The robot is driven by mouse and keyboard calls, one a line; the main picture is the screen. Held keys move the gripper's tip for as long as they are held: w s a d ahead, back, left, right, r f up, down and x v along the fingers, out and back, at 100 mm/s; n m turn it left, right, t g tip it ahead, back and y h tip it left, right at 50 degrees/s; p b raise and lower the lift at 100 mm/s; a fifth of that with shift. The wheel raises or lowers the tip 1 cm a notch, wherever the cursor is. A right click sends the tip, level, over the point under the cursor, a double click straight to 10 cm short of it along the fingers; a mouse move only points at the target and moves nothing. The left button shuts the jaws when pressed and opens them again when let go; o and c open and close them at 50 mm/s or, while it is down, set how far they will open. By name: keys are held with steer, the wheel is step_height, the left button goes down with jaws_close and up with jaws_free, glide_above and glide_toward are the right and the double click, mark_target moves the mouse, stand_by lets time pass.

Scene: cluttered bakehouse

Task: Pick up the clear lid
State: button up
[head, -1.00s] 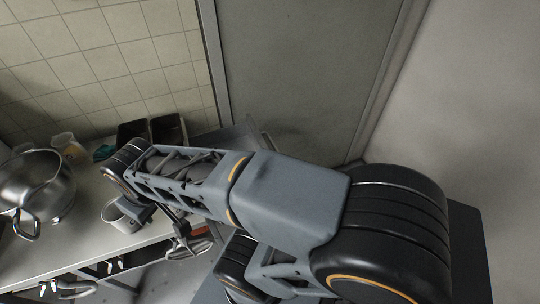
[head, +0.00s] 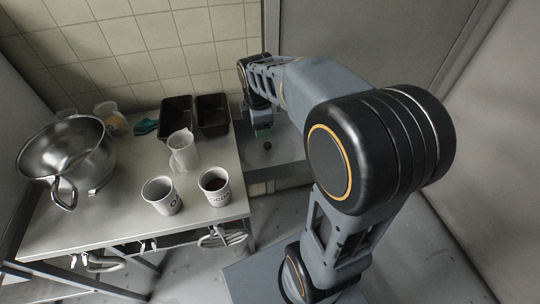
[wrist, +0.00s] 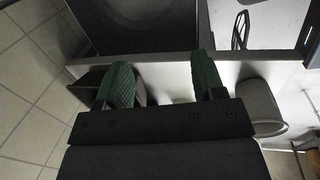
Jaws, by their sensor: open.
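I cannot make out a clear lid for certain in either view. My gripper (head: 262,132) is beyond the right edge of the table, over a grey metal basin-like surface. In the wrist view its two green-padded fingers (wrist: 162,80) are spread apart with nothing held between them. On the table, a clear container (head: 66,114) and a clear vessel with yellowish contents (head: 111,119) stand at the back left, partly hidden behind the steel bowl.
The table (head: 115,215) holds a large steel bowl (head: 66,150), a teal item (head: 145,127), dark tins (head: 176,116) (head: 213,114), a translucent jug (head: 183,152) and two white cups (head: 161,195) (head: 214,186). The front left is clear. A tiled wall (head: 130,60) stands behind.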

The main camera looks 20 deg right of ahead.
steer(key=w+d+f+n+g+b, duration=0.1)
steer(key=w+d+f+n+b, duration=0.1)
steer(key=w+d+f+n, duration=0.4)
steer(key=n+b, duration=0.1)
steer(key=n, duration=0.2)
glide_above(268, 145)
steer(key=a, duration=0.1)
steer(key=shift+h, duration=0.3)
step_height(268, 145, down, 8)
steer(key=shift+s+f, duration=0.15)
steer(key=shift+w+d+f+b, duration=0.1)
steer(key=shift+d+f+b, duration=0.1)
steer(key=shift+f, duration=0.85)
steer(key=shift+w+d+f+b, duration=0.1)
steer(key=shift+f+b, duration=0.05)
steer(key=shift+f, duration=0.95)
steer(key=shift+w+d+f+b, duration=0.1)
steer(key=shift+d+f+b, duration=0.1)
steer(key=shift+f, duration=0.85)
steer(key=shift+c, duration=0.2)
steer(key=c, duration=1)
steer(key=shift+r, duration=0.1)
